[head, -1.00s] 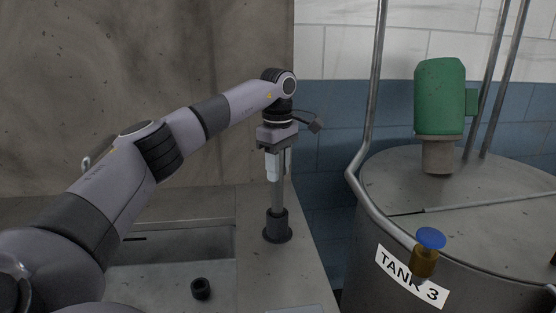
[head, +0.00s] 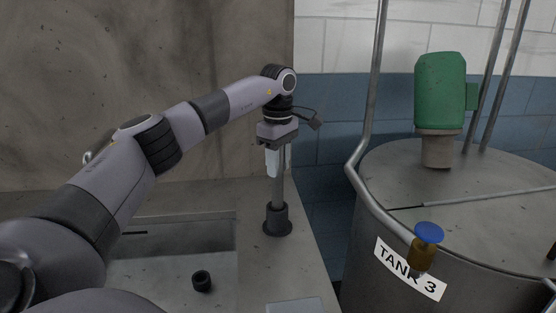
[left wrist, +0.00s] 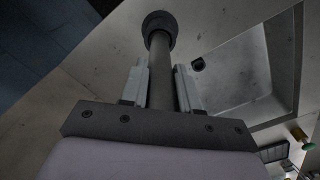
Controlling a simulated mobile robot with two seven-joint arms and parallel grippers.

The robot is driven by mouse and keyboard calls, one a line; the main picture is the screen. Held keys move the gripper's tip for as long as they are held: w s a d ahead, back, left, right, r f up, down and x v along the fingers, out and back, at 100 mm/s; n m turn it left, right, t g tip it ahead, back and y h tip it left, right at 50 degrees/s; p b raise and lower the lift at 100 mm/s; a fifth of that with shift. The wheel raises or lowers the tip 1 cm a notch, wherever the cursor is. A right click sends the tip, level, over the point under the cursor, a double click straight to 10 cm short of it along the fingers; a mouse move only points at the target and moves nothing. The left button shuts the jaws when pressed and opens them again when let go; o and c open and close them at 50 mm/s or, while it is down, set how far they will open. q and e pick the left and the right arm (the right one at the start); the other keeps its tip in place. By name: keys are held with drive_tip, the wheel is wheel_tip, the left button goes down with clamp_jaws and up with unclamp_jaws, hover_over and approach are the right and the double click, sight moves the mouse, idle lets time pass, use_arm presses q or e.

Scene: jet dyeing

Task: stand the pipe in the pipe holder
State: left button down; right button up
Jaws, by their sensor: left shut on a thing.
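The pipe (head: 277,190) is a grey, slim, upright tube. Its lower end goes into the dark round collar of the pipe holder (head: 277,220), which stands on the counter. How deep the end sits is hidden by the collar. My left gripper (head: 278,165) points down and is shut on the upper part of the pipe, above the holder. In the left wrist view, the pipe (left wrist: 161,60) runs between the two pale fingers of the gripper (left wrist: 164,85) to the dark holder (left wrist: 160,27). My right gripper is in neither view.
To the right stands a large tank (head: 375,285) labelled TANK 3, with a green motor (head: 440,90) and a blue-topped valve (head: 428,233). A wall rises behind the counter.

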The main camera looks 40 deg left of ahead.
sight(277, 183)
use_arm(q)
drive_tip(key=shift+f, duration=0.1)
idle(0.4)
drive_tip(key=shift+f+b, duration=0.35)
drive_tip(key=shift+f, duration=0.85)
drive_tip(key=c, duration=0.8)
unclamp_jaws()
drive_tip(key=shift+o, duration=0.2)
